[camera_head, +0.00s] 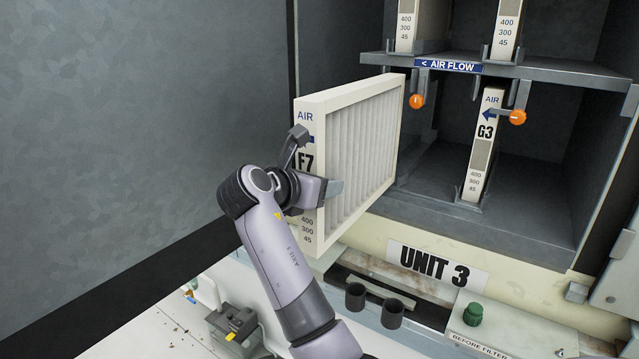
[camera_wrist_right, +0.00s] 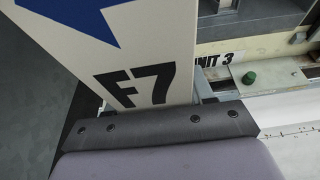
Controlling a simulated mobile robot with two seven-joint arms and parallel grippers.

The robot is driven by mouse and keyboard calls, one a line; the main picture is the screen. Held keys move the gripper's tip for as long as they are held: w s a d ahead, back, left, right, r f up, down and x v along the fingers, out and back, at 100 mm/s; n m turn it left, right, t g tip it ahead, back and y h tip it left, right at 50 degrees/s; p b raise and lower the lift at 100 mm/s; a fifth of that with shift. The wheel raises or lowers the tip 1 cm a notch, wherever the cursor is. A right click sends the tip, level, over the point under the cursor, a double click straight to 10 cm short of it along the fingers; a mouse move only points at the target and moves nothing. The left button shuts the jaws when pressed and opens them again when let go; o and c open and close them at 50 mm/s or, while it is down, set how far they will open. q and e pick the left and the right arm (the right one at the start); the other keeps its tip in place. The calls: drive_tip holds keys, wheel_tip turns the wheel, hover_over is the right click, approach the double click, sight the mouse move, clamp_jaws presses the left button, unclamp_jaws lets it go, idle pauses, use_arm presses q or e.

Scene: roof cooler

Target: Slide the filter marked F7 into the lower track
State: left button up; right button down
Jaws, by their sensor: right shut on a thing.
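The filter marked F7 (camera_head: 362,150) is a cream-framed panel with pale pleats, standing upright. Most of it sticks out of the cabinet, and its far edge is at the left part of the lower compartment (camera_head: 425,180). I cannot tell whether that edge sits in the lower track, which the filter hides. My right gripper (camera_head: 313,165) is shut on the front edge of the filter, across the F7 label. The label (camera_wrist_right: 139,86) and a blue arrow also show close up in the right wrist view. My left gripper is not in view.
The filter marked G3 (camera_head: 483,145) stands in the lower compartment to the right. Orange knobs (camera_head: 417,101) hang under the shelf (camera_head: 540,70) marked AIR FLOW. Below are the UNIT 3 plate (camera_head: 437,264), two dark cups (camera_head: 393,313) and a green knob (camera_head: 473,313).

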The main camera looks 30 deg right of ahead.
drive_tip(key=shift+d+r, duration=0.1)
drive_tip(key=shift+w+d+p, duration=0.3)
drive_tip(key=shift+d+p, duration=0.15)
drive_tip(key=shift+d, duration=0.3)
drive_tip(key=shift+w+d+p, duration=0.35)
drive_tip(key=shift+d+p, duration=0.05)
drive_tip(key=shift+d, duration=0.35)
drive_tip(key=shift+w+d+p, duration=0.3)
drive_tip(key=shift+d+p, duration=0.15)
drive_tip(key=shift+d, duration=0.3)
drive_tip(key=shift+w+d, duration=0.3)
drive_tip(key=shift+d, duration=0.4)
drive_tip(key=shift+w+d, duration=0.25)
drive_tip(key=shift+d, duration=0.4)
drive_tip(key=shift+w+d, duration=0.1)
drive_tip(key=shift+w+d+f, duration=0.1)
drive_tip(key=shift+w+d, duration=0.45)
drive_tip(key=shift+d, duration=0.8)
drive_tip(key=shift+w+d+f, duration=0.1)
drive_tip(key=shift+w+d, duration=0.45)
drive_tip(key=shift+d, duration=0.8)
drive_tip(key=shift+w+d+f, duration=0.1)
drive_tip(key=shift+w+d, duration=0.45)
drive_tip(key=shift+d, duration=0.8)
